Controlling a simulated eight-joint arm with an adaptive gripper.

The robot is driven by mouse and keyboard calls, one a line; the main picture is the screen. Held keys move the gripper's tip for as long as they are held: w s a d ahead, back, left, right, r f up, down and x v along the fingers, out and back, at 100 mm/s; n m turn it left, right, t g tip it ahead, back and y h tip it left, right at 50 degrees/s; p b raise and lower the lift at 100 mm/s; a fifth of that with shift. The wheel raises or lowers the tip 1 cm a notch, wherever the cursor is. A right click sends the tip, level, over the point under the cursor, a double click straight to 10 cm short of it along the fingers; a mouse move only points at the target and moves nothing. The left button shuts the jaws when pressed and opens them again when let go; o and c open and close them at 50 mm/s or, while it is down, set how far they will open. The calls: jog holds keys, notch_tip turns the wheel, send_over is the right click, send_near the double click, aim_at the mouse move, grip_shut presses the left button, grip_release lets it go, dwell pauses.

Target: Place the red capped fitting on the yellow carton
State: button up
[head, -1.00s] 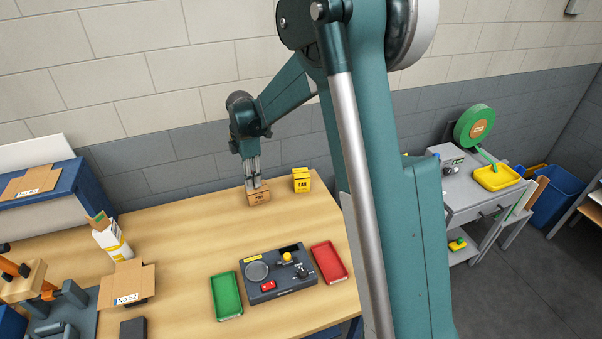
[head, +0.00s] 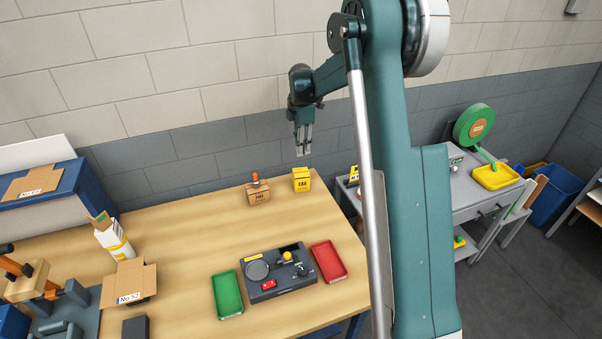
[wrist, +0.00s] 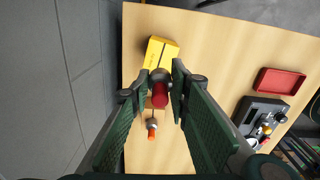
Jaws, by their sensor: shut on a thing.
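The yellow carton (head: 301,182) stands near the back edge of the table; it also shows in the wrist view (wrist: 158,53). My gripper (head: 303,153) is raised above the yellow carton in the head view. In the wrist view its jaws (wrist: 164,88) are shut on the red capped fitting (wrist: 161,97), which has a red body and a dark metallic end. In the head view the fitting is too small to make out between the fingers. The fitting overlaps the near end of the yellow carton in the wrist view, apart from it.
A brown carton (head: 258,198) stands left of the yellow one, with an orange-capped fitting (head: 255,179) on top. A control box (head: 278,274) sits in front between a green tray (head: 227,294) and a red tray (head: 328,262). The table between is clear.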

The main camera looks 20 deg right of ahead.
dwell(0.3)
send_over(301, 172)
jog(key=shift+f, duration=3.1)
jog(key=shift+f, duration=0.1)
jog(key=shift+f+p, duration=0.3)
jog(key=shift+f, duration=1.5)
jog(key=shift+f, duration=0.1)
jog(key=o, duration=0.4)
jog(key=shift+f, duration=0.1)
jog(key=o, duration=0.5)
jog(key=shift+r, duration=0.2)
